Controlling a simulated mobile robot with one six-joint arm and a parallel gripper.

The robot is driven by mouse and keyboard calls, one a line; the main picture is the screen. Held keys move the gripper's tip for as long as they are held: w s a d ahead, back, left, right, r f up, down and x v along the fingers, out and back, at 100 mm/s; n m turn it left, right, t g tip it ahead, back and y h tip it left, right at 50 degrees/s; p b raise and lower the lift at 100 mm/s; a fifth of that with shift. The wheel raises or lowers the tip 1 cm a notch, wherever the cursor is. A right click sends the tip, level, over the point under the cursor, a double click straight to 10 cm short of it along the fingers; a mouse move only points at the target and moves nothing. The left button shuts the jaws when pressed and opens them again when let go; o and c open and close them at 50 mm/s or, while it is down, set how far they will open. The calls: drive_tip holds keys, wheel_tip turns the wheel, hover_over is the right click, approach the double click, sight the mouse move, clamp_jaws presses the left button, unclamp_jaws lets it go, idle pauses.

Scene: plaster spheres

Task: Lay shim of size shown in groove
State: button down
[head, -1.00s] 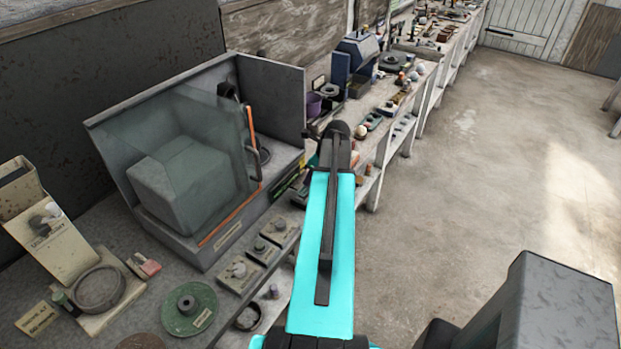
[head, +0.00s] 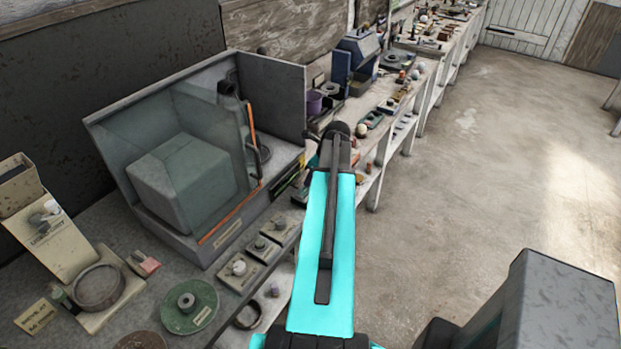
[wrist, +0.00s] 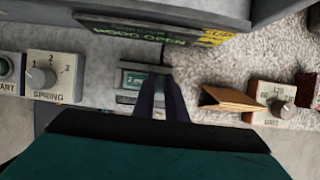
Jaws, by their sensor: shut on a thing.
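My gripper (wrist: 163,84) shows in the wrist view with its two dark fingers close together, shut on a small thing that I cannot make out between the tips. The fingertips are in front of a small panel with a lit display (wrist: 134,79) that seems to read "2 mm". Part of the panel is hidden behind the fingers. I cannot make out a groove or a loose shim. In the head view my turquoise arm hides the gripper.
A "SPRING" knob (wrist: 42,77) is left of the fingers. A brown wedge-shaped block (wrist: 229,100) and a "GRIT" knob (wrist: 283,108) are at the right. A sign reading "WOOD OPEN" (wrist: 142,33) overhangs above. A glass-fronted grey box (head: 185,150) stands on the crowded bench.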

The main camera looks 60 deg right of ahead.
drive_tip(key=shift+f, duration=0.6)
idle(0.3)
drive_tip(key=c, duration=1.7)
unclamp_jaws()
drive_tip(key=shift+r, duration=0.15)
drive_tip(key=shift+r+p, duration=1.25)
drive_tip(key=shift+r, duration=0.65)
drive_tip(key=shift+s+f, duration=0.1)
